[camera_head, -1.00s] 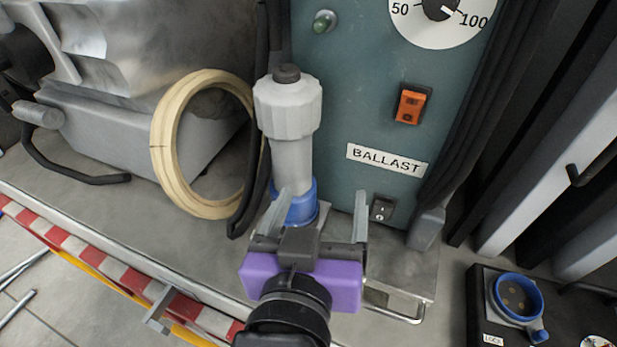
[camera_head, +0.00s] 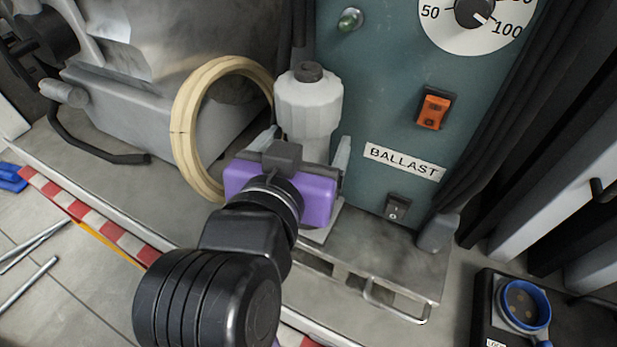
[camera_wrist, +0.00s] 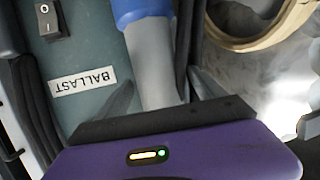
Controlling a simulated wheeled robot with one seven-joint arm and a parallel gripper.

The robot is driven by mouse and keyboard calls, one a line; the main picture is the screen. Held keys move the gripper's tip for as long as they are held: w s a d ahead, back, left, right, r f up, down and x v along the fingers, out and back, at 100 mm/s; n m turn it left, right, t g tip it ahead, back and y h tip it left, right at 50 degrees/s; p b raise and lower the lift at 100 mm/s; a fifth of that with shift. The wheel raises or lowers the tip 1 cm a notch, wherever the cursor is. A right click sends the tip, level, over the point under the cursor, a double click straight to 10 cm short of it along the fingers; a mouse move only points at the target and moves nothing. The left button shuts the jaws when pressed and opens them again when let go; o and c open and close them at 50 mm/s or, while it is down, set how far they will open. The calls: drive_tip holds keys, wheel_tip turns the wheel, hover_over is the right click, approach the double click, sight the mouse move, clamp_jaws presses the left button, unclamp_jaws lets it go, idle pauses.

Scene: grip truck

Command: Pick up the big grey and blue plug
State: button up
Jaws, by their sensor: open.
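The big grey and blue plug (camera_head: 308,102) stands upright in front of the teal ballast box, its grey ribbed top and dark cap showing in the head view. Its blue lower part is hidden there behind my purple gripper, but the wrist view shows the blue collar (camera_wrist: 140,8) and the grey body (camera_wrist: 155,62). My gripper (camera_head: 308,145) is open, with one finger on each side of the grey body. Whether either finger touches the plug I cannot tell.
The teal ballast box (camera_head: 385,110) stands right behind the plug. A cream ring (camera_head: 183,130) and black cables are close on the left. A metal handle (camera_head: 395,308) juts out at the front right. A blue-rimmed socket (camera_head: 524,303) sits at lower right.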

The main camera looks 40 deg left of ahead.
drive_tip(key=shift+w+a+f, duration=0.15)
drive_tip(key=shift+w+a, duration=0.05)
drive_tip(key=shift+w, duration=0.2)
clamp_jaws()
drive_tip(key=shift+r, duration=0.2)
